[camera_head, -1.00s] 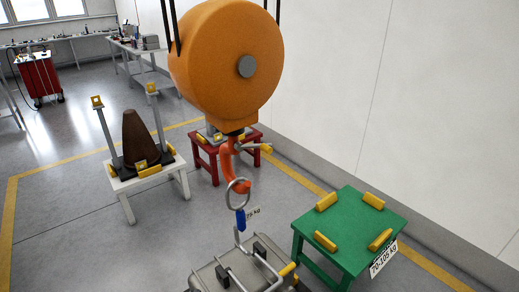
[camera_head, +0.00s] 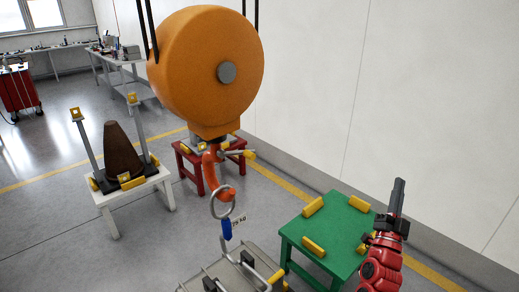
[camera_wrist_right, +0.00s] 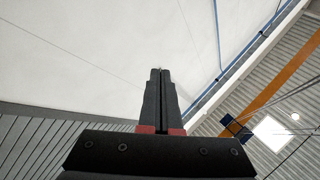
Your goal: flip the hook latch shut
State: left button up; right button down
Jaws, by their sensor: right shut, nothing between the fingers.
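An orange-red hook (camera_head: 212,168) hangs under the big orange hoist body (camera_head: 208,70). Its latch, a grey lever with a yellow tip (camera_head: 249,154), sticks out to the right of the hook, away from the hook's tip. A steel ring (camera_head: 222,203) hangs in the hook's curve, with a blue piece (camera_head: 227,229) below it. My right gripper (camera_head: 399,186) is at the right, pointing up, shut and empty, well apart from the latch. Its closed fingers show in the wrist view (camera_wrist_right: 160,77) against the wall and ceiling. My left gripper is not in view.
A green stand (camera_head: 337,232) with yellow blocks is between the hook and my right arm. A red stand (camera_head: 235,165) is behind the hook. A white stand (camera_head: 157,190) with a brown cone (camera_head: 120,150) is at left. A grey frame (camera_head: 238,270) is below the ring.

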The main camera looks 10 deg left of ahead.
jog(key=w+a+r+n+g+y, duration=0.4)
jog(key=w+a+r+n+y, duration=0.3)
jog(key=a+r+y, duration=0.6)
jog(key=s+a+r+n+g+y, duration=0.1)
jog(key=s+a+n+g+y, duration=0.2)
jog(key=s+a+n+g, duration=0.2)
jog(key=s+a+r+n+g+y+b, duration=0.1)
jog(key=s+a+r+n+g+y, duration=0.1)
jog(key=s+a+n+g, duration=0.4)
jog(key=s+a+y, duration=0.1)
jog(key=s+a, duration=0.1)
jog(key=shift+s+a+r+g, duration=0.25)
jog(key=shift+s+a+g, duration=0.15)
jog(key=shift+a, duration=0.1)
jog(key=w+a+f+p, duration=0.4)
jog(key=a+f+p, duration=0.1)
jog(key=a, duration=0.3)
jog(key=shift+w+a+f, duration=0.15)
jog(key=shift+a+f, duration=0.15)
jog(key=shift+f, duration=0.4)
